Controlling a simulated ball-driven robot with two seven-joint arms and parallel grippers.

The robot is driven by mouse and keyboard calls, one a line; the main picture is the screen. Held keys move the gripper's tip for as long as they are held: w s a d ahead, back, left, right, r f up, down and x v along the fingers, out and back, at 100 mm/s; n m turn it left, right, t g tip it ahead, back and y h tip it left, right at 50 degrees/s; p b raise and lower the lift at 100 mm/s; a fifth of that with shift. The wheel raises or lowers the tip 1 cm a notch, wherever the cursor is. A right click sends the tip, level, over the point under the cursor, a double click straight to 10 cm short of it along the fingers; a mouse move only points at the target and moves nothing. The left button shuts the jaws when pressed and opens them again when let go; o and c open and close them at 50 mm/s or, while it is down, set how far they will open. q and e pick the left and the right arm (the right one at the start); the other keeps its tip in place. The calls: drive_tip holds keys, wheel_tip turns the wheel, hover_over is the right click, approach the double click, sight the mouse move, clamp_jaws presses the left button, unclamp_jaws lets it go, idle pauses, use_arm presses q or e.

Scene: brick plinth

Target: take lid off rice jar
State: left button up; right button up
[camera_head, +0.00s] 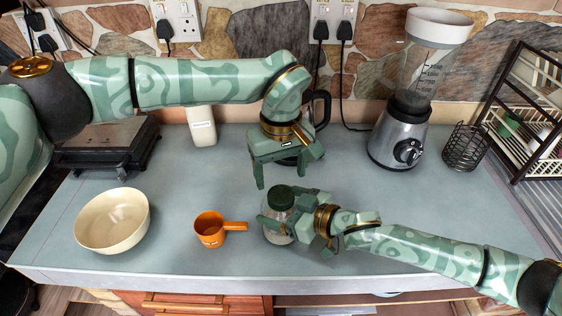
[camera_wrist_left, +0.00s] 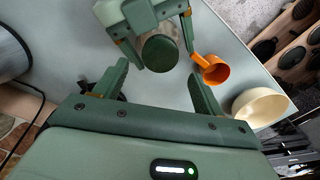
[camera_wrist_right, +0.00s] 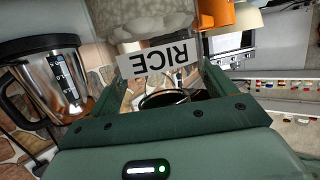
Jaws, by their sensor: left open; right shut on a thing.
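The rice jar (camera_head: 273,236) is clear glass with a dark green lid (camera_head: 280,197) and stands upright near the counter's front edge. Its RICE label (camera_wrist_right: 160,58) and white rice (camera_wrist_right: 145,20) show in the right wrist view. My right gripper (camera_head: 284,221) is shut on the jar's body from the right, below the lid. My left gripper (camera_head: 283,182) is open and empty, pointing down above the lid. In the left wrist view the round lid (camera_wrist_left: 160,53) lies between the open fingers, apart from them. The lid is on the jar.
An orange measuring cup (camera_head: 209,230) and a cream bowl (camera_head: 113,221) stand left of the jar. A blender (camera_head: 402,139) and wire holder (camera_head: 465,148) stand back right, beside a dish rack (camera_head: 530,110). A dark-handled jug (camera_head: 321,106) is partly hidden behind my left gripper. Counter right of the jar is mostly clear.

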sight(281, 194)
use_arm(q)
wheel_tip(281, 194, down, 6)
drive_tip(key=shift+r, duration=0.15)
drive_tip(key=c, duration=1)
drive_tip(key=n, duration=1.2)
drive_tip(key=shift+n, duration=0.4)
drive_tip(key=n, duration=0.4)
